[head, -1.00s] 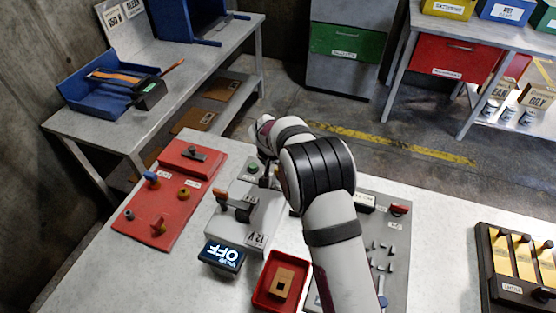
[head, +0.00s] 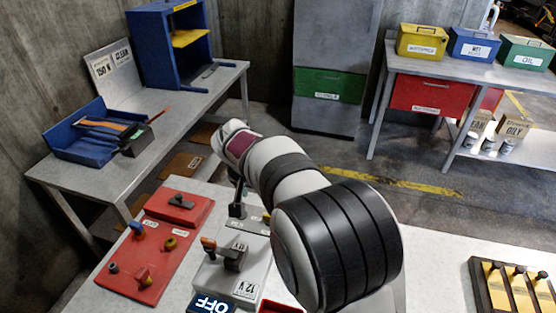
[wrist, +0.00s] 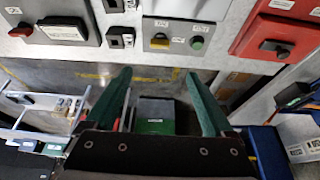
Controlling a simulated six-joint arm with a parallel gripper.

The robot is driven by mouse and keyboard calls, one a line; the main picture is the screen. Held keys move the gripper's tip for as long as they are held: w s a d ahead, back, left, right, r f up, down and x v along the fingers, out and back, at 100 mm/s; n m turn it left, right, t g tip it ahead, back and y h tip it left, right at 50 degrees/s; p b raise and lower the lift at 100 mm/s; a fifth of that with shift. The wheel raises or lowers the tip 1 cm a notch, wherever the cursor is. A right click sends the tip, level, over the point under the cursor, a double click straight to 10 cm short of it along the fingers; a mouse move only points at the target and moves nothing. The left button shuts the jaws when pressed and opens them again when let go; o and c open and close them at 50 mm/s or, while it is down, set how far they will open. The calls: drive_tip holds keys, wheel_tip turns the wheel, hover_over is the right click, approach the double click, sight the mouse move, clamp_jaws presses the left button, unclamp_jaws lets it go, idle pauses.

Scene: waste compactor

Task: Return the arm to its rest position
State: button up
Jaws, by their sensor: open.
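My gripper (wrist: 158,73) shows in the wrist view with its two green fingers spread wide and nothing between them. The fingers point past the edge of the near table, with floor and a green-fronted cabinet beyond. In the head view my arm rises from the lower right and reaches toward the upper left, over the grey control panel (head: 215,278). The gripper is mostly hidden there behind my own wrist. The panel carries an orange-tipped lever and a "12 V" label. The panel edge, with a green button (wrist: 197,42), also shows in the wrist view.
A red panel (head: 150,265) with knobs lies left of the arm. A side table (head: 75,172) holds a blue tray (head: 75,145) and a blue frame (head: 150,60). A black rack (head: 490,300) stands at the right. The near table between arm and rack looks clear.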

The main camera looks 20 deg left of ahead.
drive_tip(key=s+d+r+m+g, duration=0.1)
drive_tip(key=s+d+r, duration=0.3)
drive_tip(key=d, duration=0.5)
drive_tip(key=s+d+r+m+g, duration=0.1)
drive_tip(key=s+d+m, duration=0.1)
drive_tip(key=s+d, duration=0.5)
drive_tip(key=s+d+f+m+g+y, duration=0.1)
drive_tip(key=s+d, duration=0.3)
drive_tip(key=s, duration=0.6)
drive_tip(key=s+d+f+m+g, duration=0.1)
drive_tip(key=s+d, duration=0.3)
drive_tip(key=s, duration=0.5)
drive_tip(key=shift+s+d+g+y, duration=0.35)
drive_tip(key=shift+g+y, duration=0.05)
